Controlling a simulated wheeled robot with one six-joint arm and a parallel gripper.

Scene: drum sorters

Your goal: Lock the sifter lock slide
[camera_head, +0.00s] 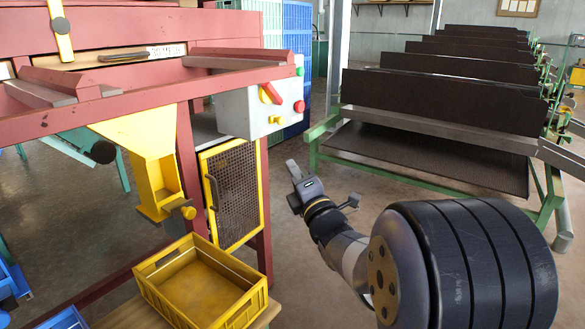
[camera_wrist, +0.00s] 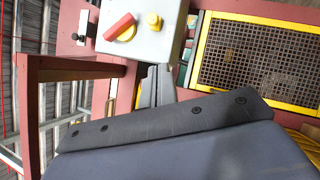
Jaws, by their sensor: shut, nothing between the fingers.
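The red sifter machine (camera_head: 150,92) stands at the left in the head view. I cannot tell for sure which part is the lock slide. In the wrist view a small dark fitting (camera_wrist: 82,36) sits on the red frame left of the control box. My gripper (camera_head: 292,170) is shut and empty, in free air right of the mesh door. Its fingers (camera_wrist: 158,72) show below the control box in the wrist view.
A grey control box (camera_head: 245,108) carries a red lever and yellow, red and green buttons. A yellow mesh door (camera_head: 232,190), yellow chute (camera_head: 150,165) and yellow crate (camera_head: 150,265) are below. Black-panelled green racks (camera_head: 440,105) stand at the right. Open floor lies between.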

